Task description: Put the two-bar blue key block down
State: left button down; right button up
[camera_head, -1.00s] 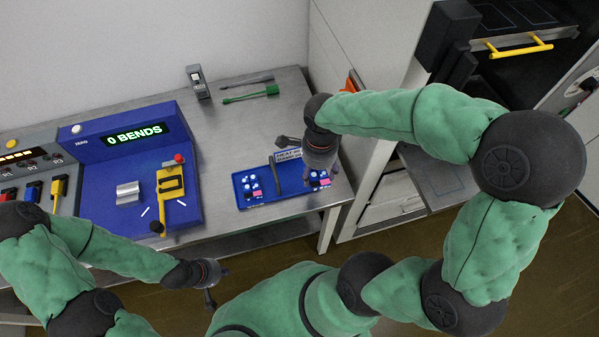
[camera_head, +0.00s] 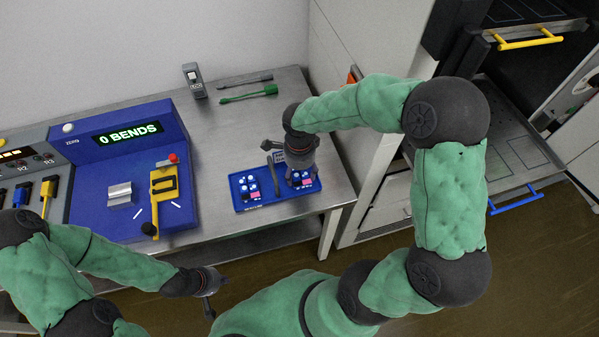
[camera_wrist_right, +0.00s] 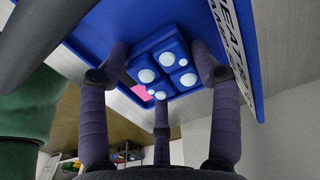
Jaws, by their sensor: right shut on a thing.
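My right gripper (camera_head: 300,165) points down over the right part of a blue tray (camera_head: 275,201). It is shut on a blue key block (camera_head: 302,180) with white round dots and a pink patch. In the right wrist view the block (camera_wrist_right: 163,65) sits between the three dark fingers, close to the tray. I cannot tell whether it touches the tray floor, and its bars are not clear. A similar blue block (camera_head: 249,187) with white dots and a pink patch stands in the tray's left part. My left gripper (camera_head: 209,300) is low, off the table's front edge; its fingers are too small to judge.
A blue console (camera_head: 95,195) reading "0 BENDS", with a yellow lever device (camera_head: 164,190), stands left of the tray. Green (camera_head: 250,95) and grey tools lie at the back. A white cabinet (camera_head: 345,60) stands close on the right.

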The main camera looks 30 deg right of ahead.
aim_at(300, 172)
jog(key=shift+f, duration=0.15)
jog(key=o, duration=0.9)
jog(key=shift+r, duration=0.25)
notch_tip(300, 172, up, 12)
jog(key=p, duration=0.4)
